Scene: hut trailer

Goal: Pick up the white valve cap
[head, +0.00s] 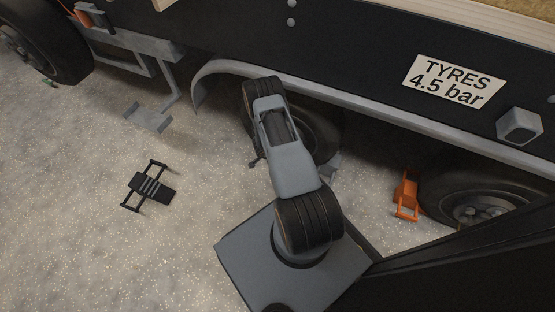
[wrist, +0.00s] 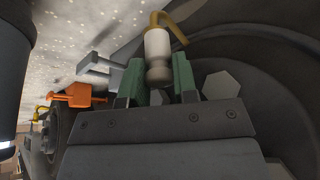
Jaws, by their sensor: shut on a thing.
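In the wrist view, the white valve cap (wrist: 157,43) stands between the two green fingertips of my gripper (wrist: 159,82). My gripper is shut on it, around its narrower grey-beige lower part. A bent brass valve stem (wrist: 168,22) meets the cap's far end. I cannot tell whether the cap is still threaded on it. The dark wheel (wrist: 245,60) is just behind. In the head view my arm reaches to the middle wheel (head: 318,130) under the trailer's arch and hides the cap and fingertips.
An orange wheel chock (head: 407,195) stands by the right wheel (head: 480,200). A sign (head: 453,82) reads "TYRES 4.5 bar". A black frame (head: 148,187) lies on the speckled floor, which is mostly clear at left.

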